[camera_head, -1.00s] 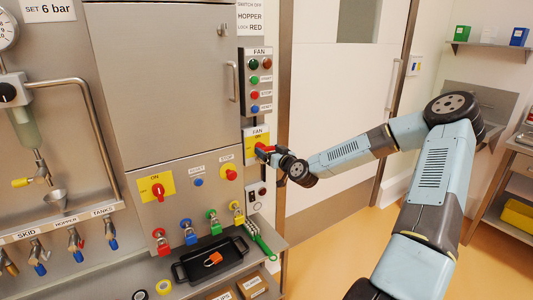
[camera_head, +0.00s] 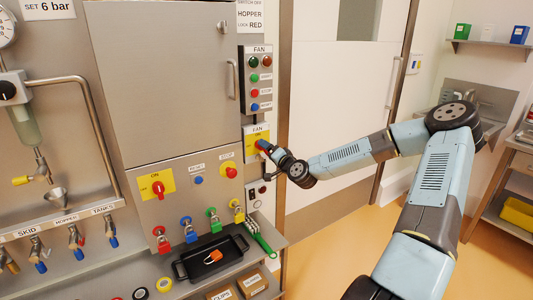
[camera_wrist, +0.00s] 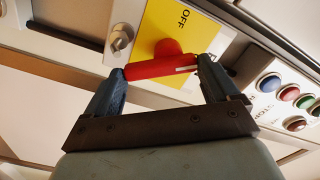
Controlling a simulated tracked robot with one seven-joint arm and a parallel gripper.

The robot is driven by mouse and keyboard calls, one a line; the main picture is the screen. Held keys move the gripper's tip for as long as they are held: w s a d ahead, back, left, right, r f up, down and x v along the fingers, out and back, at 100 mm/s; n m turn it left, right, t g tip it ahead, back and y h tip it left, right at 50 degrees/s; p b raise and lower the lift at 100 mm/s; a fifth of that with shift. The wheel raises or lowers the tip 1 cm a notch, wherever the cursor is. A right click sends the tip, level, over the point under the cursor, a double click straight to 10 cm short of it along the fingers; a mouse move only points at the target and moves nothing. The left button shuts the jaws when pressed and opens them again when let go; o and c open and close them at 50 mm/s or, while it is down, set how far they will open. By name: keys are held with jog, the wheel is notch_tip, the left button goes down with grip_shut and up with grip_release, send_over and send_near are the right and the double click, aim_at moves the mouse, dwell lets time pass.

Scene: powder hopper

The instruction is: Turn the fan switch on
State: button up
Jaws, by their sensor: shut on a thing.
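The fan switch is a yellow plate (camera_head: 256,132) labelled FAN in the head view, on the narrow panel right of the cabinet. Its red handle (camera_wrist: 165,67) shows in the wrist view, lying across the lower part of the yellow plate (camera_wrist: 172,28), with the word OFF at the plate's top. My gripper (camera_head: 264,146) is at the switch in the head view and hides most of the handle there. In the wrist view my gripper (camera_wrist: 163,70) has its blue-grey fingertips shut on the handle, one at each end. The ON mark is not readable.
Fan lamps and buttons (camera_head: 257,78) sit just above the switch; buttons (camera_wrist: 290,95) also show in the wrist view. A small black rocker panel (camera_head: 252,197) is below. Another red switch (camera_head: 158,190) on yellow is on the cabinet. A black tray (camera_head: 210,258) lies below.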

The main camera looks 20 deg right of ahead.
jog(key=shift+s+f+m, duration=0.1)
jog(key=shift+f+m, duration=0.2)
jog(key=shift+m, duration=0.8)
jog(key=o, duration=0.8)
jog(key=shift+r, duration=0.1)
jog(key=v, duration=1.3)
jog(key=shift+s+d, duration=0.15)
jog(key=shift+s, duration=0.2)
jog(key=shift+c, duration=0.3)
